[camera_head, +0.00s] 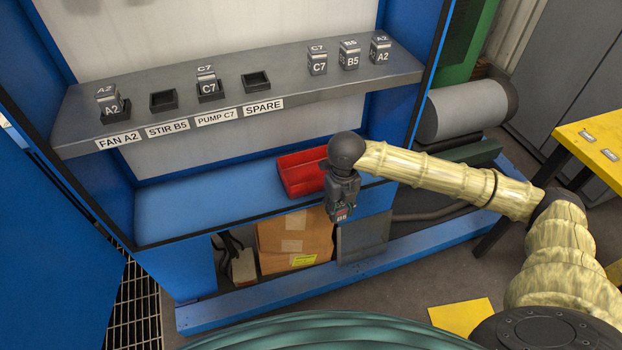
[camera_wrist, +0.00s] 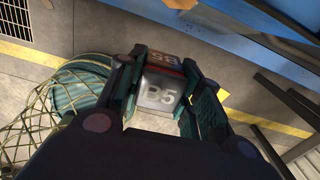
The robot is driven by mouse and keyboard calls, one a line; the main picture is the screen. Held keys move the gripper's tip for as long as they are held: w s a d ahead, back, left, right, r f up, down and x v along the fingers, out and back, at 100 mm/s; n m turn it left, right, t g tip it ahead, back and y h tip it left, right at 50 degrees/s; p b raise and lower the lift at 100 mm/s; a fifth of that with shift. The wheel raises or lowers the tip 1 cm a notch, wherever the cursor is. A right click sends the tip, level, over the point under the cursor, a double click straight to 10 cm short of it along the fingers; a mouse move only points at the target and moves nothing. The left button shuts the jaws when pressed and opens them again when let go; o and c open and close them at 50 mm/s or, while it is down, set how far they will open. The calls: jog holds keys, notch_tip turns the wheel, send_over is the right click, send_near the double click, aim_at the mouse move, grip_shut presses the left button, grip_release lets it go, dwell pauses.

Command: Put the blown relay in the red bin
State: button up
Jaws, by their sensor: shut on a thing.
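My gripper (camera_head: 342,205) is shut on a relay marked B5 (camera_head: 341,214), with a reddish band on it. In the wrist view the relay (camera_wrist: 160,88) sits between the two fingers (camera_wrist: 162,95). The gripper hangs in front of the blue cabinet, just right of and in front of the red bin (camera_head: 298,174). The bin stands on the blue lower shelf, and my arm hides its right part. The part of the bin's inside that shows looks empty.
The grey upper shelf (camera_head: 225,118) has labelled sockets: FAN A2 and PUMP C7 hold relays, STIR B5 (camera_head: 163,100) and SPARE (camera_head: 256,82) are empty. Relays C7 (camera_head: 317,62), B5 (camera_head: 349,56) and A2 (camera_head: 380,48) stand at its right. Cardboard boxes (camera_head: 295,236) lie below.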

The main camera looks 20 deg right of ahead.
jog(key=w, duration=0.6)
jog(key=w+a+f, duration=0.1)
jog(key=w, duration=0.6)
jog(key=w+f+p, duration=0.1)
jog(key=w, duration=0.5)
jog(key=shift+w+a, duration=0.15)
jog(key=shift+w, duration=0.05)
jog(key=shift+f, duration=2.3)
jog(key=shift+w+f, duration=0.1)
jog(key=shift+w, duration=0.1)
jog(key=shift+f, duration=0.1)
jog(key=shift+f, duration=0.15)
jog(key=o, duration=1.1)
jog(key=shift+c, duration=0.2)
